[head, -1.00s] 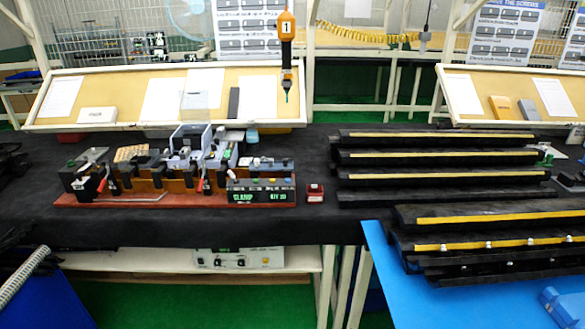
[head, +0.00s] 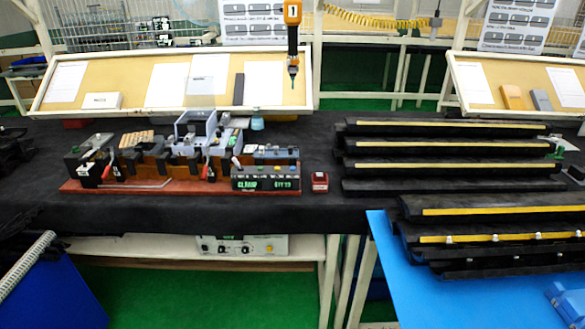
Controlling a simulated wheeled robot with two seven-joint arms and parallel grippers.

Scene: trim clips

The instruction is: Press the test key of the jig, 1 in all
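The jig (head: 185,165) stands on a reddish-brown base on the black-covered bench, left of centre in the head view. Two red-handled clamps show on the jig. A small red block (head: 320,182) with a dark top sits just right of the jig. Neither of my grippers is in view.
An orange screwdriver (head: 293,40) marked 1 hangs above the bench. Black trim strips (head: 450,145) with yellow lines are stacked at right, others lie on a blue table (head: 415,290). Tilted boards with papers (head: 130,85) line the back. Bench in front of the jig is clear.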

